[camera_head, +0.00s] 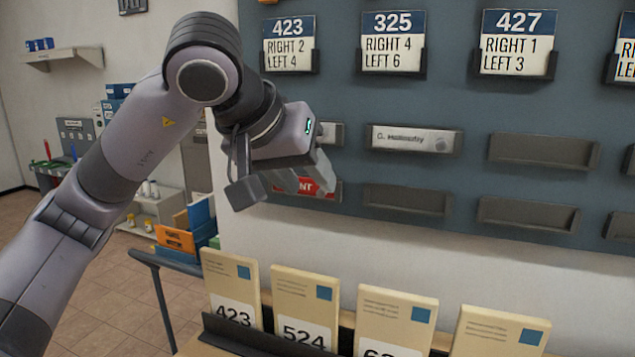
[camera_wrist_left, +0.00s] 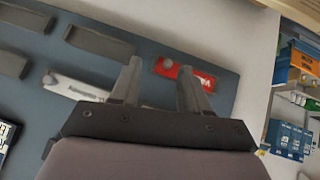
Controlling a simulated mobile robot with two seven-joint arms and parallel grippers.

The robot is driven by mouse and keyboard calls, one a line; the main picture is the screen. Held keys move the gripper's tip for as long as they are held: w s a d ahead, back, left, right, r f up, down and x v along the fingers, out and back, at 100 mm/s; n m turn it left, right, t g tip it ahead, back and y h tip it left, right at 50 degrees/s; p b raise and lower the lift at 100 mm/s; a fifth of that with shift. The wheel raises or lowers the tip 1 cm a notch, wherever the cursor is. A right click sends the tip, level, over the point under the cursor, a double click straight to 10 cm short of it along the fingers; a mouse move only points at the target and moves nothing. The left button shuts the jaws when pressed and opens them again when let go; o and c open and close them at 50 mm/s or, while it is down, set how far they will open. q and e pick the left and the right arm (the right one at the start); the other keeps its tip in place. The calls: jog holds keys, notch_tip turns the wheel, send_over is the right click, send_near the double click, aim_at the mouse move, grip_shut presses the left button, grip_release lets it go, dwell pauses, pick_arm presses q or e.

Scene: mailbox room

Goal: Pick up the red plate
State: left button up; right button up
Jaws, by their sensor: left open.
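The red plate (camera_head: 322,189) with white lettering sits in a holder in the lowest row of the blue-grey wall board, at its left end. In the head view my left gripper (camera_head: 278,186) is in front of it and hides its left part. There my left gripper (camera_wrist_left: 159,66) is open, and one finger overlaps the plate's face. I cannot tell whether it touches the plate. My right gripper is not in view.
A white name plate (camera_head: 408,138) sits in the row above, beside empty holders (camera_head: 405,200). Numbered cards (camera_head: 518,43) hang along the top. Below, several cream envelopes (camera_head: 395,310) stand upright in a dark rack. Shelves and an orange box (camera_head: 174,238) are at left.

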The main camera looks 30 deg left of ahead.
aim_at(320, 194)
pick_arm(q)
jog(key=shift+y, duration=0.4)
jog(key=w+f, duration=0.1)
jog(key=w+a+f, duration=0.1)
jog(key=w, duration=0.1)
jog(key=w+a+f, duration=0.1)
jog(key=w, duration=0.1)
jog(key=shift+w+f+p, duration=0.1)
jog(key=shift+f+p, duration=0.2)
jog(key=shift+p, duration=0.1)
grip_shut()
